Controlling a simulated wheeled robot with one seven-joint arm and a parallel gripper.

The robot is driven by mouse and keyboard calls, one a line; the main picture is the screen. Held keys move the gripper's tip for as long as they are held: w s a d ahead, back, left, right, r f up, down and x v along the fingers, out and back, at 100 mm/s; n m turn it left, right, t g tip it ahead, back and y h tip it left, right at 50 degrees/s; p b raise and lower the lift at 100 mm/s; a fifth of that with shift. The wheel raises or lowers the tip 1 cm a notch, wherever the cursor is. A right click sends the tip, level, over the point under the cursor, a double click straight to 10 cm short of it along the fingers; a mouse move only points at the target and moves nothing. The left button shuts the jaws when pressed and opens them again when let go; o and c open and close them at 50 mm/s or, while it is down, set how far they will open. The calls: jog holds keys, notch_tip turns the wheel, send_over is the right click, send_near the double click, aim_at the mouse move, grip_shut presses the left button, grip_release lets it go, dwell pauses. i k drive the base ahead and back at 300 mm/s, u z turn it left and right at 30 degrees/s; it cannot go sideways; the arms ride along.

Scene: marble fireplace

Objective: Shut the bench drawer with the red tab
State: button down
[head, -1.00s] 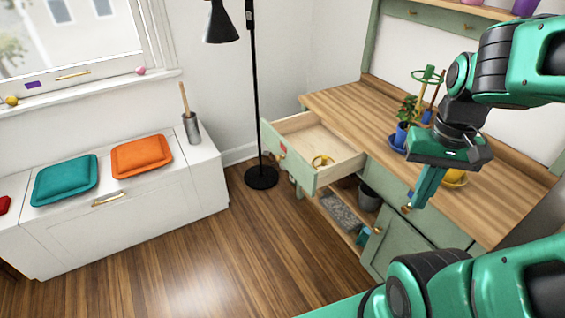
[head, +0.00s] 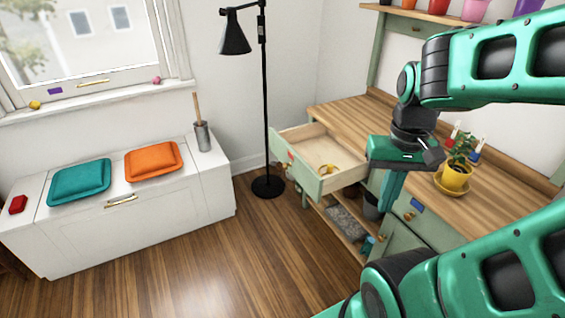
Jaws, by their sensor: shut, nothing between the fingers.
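The bench drawer with the red tab (head: 290,155) is pulled well out from the green potting bench (head: 345,108). Its pale wooden inside (head: 312,150) shows, with a yellow ring-like item (head: 328,168) lying in it. My gripper (head: 387,206) is shut and empty, pointing down, in front of the bench and to the right of the open drawer in the picture. It appears apart from the drawer front. It hides part of the bench edge behind it.
A blue-tabbed drawer (head: 416,205) sits flush in the bench at right. A yellow plant pot (head: 453,178) stands on the worktop. A black floor lamp (head: 266,100) stands beside the open drawer. A white bench (head: 130,225) lies at left. The wooden floor (head: 230,260) between is clear.

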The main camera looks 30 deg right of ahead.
aim_at(301, 150)
jog(key=i, duration=1)
